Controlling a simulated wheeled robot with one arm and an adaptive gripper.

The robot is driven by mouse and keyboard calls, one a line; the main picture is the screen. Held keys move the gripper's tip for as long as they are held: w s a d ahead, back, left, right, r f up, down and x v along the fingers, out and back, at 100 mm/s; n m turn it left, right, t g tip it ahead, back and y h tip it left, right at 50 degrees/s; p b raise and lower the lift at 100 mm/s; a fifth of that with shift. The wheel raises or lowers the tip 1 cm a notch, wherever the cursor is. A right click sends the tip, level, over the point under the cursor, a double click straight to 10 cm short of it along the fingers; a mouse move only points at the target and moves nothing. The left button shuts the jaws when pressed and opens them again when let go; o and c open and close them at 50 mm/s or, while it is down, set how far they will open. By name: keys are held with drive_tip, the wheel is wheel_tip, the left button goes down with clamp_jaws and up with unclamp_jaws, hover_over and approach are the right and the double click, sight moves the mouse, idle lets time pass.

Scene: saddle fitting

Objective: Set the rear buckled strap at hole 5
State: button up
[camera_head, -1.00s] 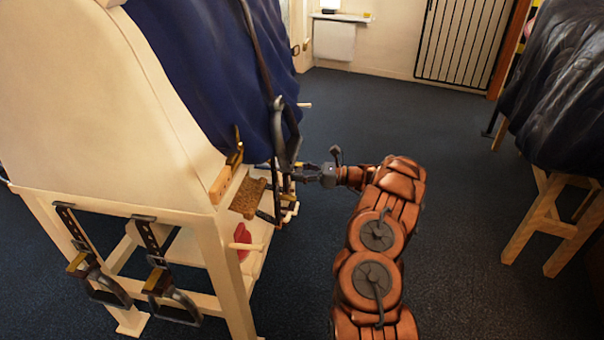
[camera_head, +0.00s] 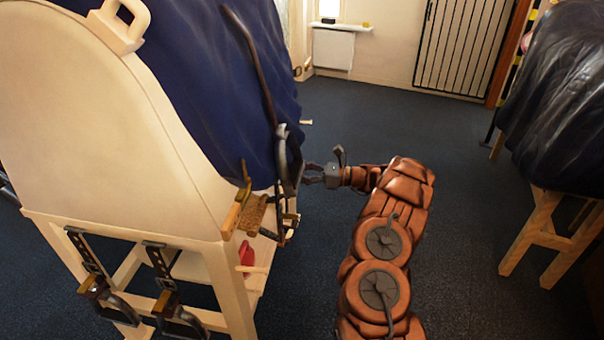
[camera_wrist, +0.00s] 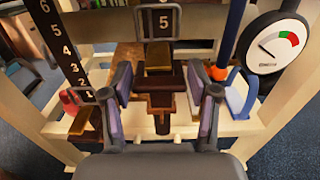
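In the wrist view my gripper (camera_wrist: 158,75) is open, its two fingers on either side of a dark strap tongue (camera_wrist: 160,98) with a brass block (camera_wrist: 158,58) on it. Gaps show on both sides. A black strip numbered 1 to 6 (camera_wrist: 62,45) stands at left. In the head view my gripper (camera_head: 312,174) is beside the dark strap gear (camera_head: 288,160) on the blue-covered stand's right side. Two buckled straps (camera_head: 92,275) (camera_head: 163,280) hang at its front. Which is the rear strap, and its hole, I cannot tell.
A red thing (camera_wrist: 68,100) sits left. The cream stand (camera_head: 110,130) fills the left; a black-covered trestle (camera_head: 555,90) stands right. Floor between them is open.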

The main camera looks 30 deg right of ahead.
drive_tip(key=shift+o, duration=1.4)
drive_tip(key=v, duration=1.2)
